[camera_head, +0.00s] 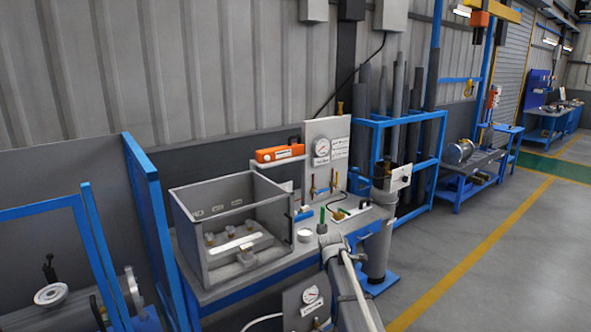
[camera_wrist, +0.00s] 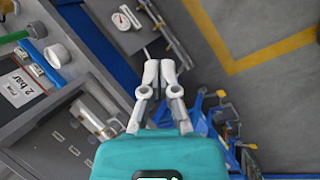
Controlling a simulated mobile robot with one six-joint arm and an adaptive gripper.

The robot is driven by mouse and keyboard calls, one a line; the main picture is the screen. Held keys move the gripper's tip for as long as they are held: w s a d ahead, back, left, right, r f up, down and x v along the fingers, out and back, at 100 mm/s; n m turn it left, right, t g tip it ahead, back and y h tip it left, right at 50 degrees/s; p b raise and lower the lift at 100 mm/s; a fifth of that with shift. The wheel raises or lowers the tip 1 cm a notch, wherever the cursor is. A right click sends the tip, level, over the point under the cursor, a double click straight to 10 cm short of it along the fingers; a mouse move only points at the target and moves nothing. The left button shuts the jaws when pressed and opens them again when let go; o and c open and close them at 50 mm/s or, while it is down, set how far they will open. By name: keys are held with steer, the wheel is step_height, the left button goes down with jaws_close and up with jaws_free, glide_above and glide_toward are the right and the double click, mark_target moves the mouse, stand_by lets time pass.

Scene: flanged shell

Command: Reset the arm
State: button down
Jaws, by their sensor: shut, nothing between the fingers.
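My gripper (camera_wrist: 161,66) shows in the wrist view, with two pale grey fingers reaching up from a teal body. Its fingertips are together and nothing shows between them. The fingers hang over the edge of a workbench, with grey floor on the right. In the head view a grey arm-like link with a pale cable along it rises from the bottom edge in front of the bench; I cannot make out the fingers there.
A grey open-topped box (camera_head: 187,228) stands on the blue-framed bench. A gauge panel (camera_head: 339,135) and an orange device (camera_head: 279,153) are behind it. A grey upright cylinder (camera_head: 378,252) stands right of the bench. A blue rack (camera_head: 440,150) holds pipes. The floor at right is clear.

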steer(key=s+d+f+m+g+y, duration=0.2)
steer(key=s+m+g, duration=0.2)
steer(key=s+m, duration=1.3)
steer(key=shift+s+d, duration=0.15)
steer(key=shift+s, duration=7.25)
